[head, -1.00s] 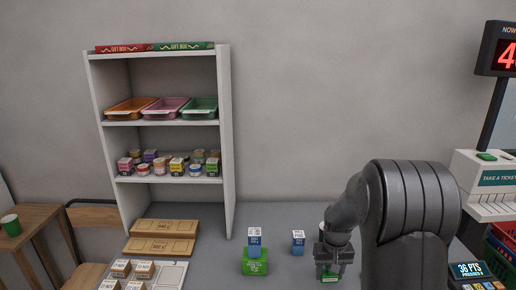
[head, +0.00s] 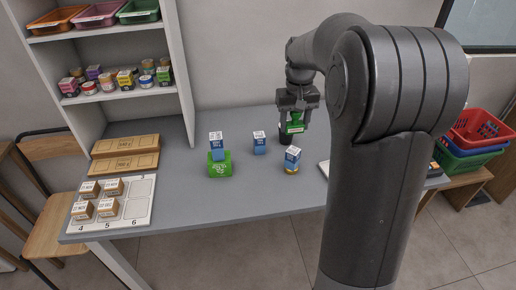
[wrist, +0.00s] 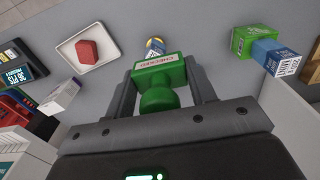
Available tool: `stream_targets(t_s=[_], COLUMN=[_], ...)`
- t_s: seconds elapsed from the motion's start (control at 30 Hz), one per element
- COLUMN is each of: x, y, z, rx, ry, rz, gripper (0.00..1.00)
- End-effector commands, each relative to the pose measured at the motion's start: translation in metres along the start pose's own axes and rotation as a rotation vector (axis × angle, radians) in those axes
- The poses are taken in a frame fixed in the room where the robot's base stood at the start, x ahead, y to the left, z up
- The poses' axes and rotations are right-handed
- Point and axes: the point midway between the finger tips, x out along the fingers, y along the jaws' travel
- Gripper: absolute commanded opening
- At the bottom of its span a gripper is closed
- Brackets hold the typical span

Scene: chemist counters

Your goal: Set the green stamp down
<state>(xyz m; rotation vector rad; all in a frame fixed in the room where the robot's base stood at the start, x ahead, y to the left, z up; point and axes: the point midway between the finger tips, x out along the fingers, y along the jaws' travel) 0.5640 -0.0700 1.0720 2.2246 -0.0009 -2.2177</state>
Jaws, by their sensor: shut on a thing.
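My gripper (head: 296,112) is shut on the green stamp (head: 294,124) and holds it over the back right part of the grey counter. In the wrist view the stamp (wrist: 158,72) sits between my two fingers, with its round knob toward my palm and a pale, red-lettered label on its block. A dark object (head: 285,135) shows just below and behind the stamp in the head view. I cannot tell whether the stamp touches it. A white tray (wrist: 66,52) with a red block (wrist: 87,51) on it shows in the wrist view.
Another blue box (head: 259,143) and a blue box on a yellow-based item (head: 292,160) stand nearby. A numbered board (head: 140,207) with small boxes lies left. The front middle counter is clear.

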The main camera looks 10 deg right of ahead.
Motion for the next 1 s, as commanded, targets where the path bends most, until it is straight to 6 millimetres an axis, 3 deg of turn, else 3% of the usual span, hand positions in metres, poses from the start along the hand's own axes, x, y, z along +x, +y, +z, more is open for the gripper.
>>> stream_targets(t_s=[0.6,0.77,1.0], x=[0.004,0.006,0.047], y=[-0.033,-0.041,-0.041], z=[-0.123,-0.142,-0.141], rx=[-0.002,-0.002,-0.001], ry=[-0.003,-0.002,-0.005], rz=[0.001,-0.001,-0.001], gripper=[0.27,0.27,0.27])
